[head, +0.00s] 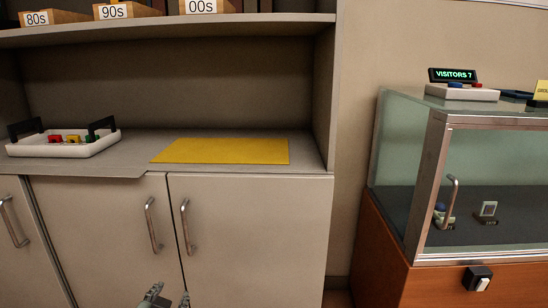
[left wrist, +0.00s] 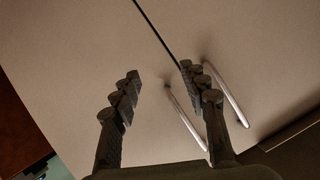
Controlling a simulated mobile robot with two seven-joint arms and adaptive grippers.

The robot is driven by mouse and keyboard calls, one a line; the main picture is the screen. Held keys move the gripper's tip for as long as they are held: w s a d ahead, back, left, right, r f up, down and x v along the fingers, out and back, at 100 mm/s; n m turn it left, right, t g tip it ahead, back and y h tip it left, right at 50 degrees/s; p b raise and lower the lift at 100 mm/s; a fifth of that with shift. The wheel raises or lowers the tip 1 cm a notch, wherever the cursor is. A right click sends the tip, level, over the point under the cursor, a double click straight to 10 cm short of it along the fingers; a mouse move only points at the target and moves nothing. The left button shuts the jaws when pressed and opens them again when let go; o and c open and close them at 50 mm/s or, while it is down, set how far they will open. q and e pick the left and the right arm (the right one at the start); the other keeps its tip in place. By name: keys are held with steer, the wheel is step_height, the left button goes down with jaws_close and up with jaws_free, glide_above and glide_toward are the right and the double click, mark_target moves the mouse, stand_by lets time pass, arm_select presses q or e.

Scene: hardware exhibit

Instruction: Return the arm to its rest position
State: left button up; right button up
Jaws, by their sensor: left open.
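My left gripper (head: 166,297) shows at the bottom edge of the head view, low in front of the cabinet doors. In the left wrist view its two dark fingers (left wrist: 160,82) are spread apart with nothing between them. Behind the fingers are the pale cabinet doors and two metal handles. I cannot tell from the pictures how far the fingertips are from the doors. Most of the left arm is out of view. My right gripper is not in view.
A shelf above the doors holds a white tray (head: 62,152) with coloured pieces and a yellow mat (head: 222,151). Metal handles (head: 187,226) stick out from the doors. A glass display case (head: 480,180) stands at right. Boxes (head: 124,11) sit on the upper shelf.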

arm_select(q)
steer(key=s+a+f+n+g, duration=0.1)
steer(key=s+f+g, duration=0.3)
steer(key=s+f, duration=0.6)
steer(key=s+a+f+g, duration=0.2)
steer(key=s+f+g, duration=0.3)
steer(key=s+f, duration=0.4)
steer(key=s, duration=0.7)
steer(key=shift+f+n, duration=0.35)
steer(key=shift+n, duration=0.05)
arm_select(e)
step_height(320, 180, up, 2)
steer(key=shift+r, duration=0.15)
arm_select(q)
steer(key=shift+s, duration=0.1)
